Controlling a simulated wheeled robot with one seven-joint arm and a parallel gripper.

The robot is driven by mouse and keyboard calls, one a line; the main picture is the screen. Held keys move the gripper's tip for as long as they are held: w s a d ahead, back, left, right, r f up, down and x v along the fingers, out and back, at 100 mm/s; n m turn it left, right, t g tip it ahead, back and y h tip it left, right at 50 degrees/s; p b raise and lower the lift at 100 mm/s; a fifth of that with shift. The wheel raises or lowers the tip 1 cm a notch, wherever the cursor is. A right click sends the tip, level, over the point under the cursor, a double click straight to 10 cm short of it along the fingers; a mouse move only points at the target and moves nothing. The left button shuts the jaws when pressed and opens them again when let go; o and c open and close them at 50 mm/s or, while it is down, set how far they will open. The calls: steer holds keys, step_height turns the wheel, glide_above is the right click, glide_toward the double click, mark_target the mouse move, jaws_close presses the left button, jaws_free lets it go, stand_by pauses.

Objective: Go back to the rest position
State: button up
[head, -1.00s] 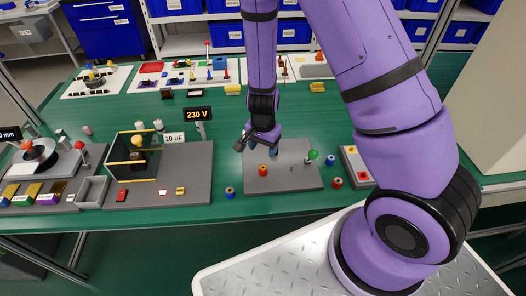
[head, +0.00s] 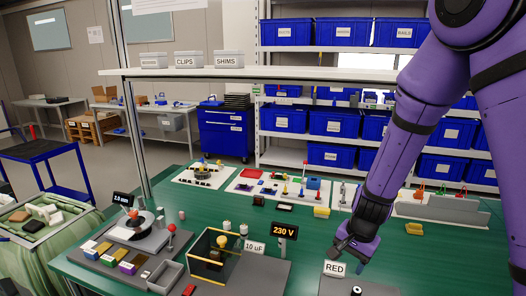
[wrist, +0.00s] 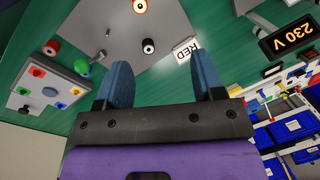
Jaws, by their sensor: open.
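A framed box (head: 215,258), a 230 V display (head: 284,231) and a yellow block (head: 321,212) stand on the bench. A white shelf (head: 230,70) crosses above it.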

steer(key=s+d+r+n+t, duration=0.1)
steer(key=s+r+n, duration=0.15)
steer(key=r, duration=0.75)
steer(key=s+d+r+n+t, duration=0.15)
steer(key=s+r, duration=0.25)
steer(key=r, duration=0.6)
steer(key=s+d+r+n+t, duration=0.1)
steer(key=s+d+r+n, duration=0.1)
steer(key=s+r, duration=0.3)
steer(key=s+d+r+n+h, duration=0.1)
steer(key=s+r, duration=0.4)
steer(key=s, duration=0.5)
steer(key=shift+d+r+n+t+h, duration=0.35)
steer(key=shift+d+n, duration=0.35)
steer(key=shift+d, duration=0.4)
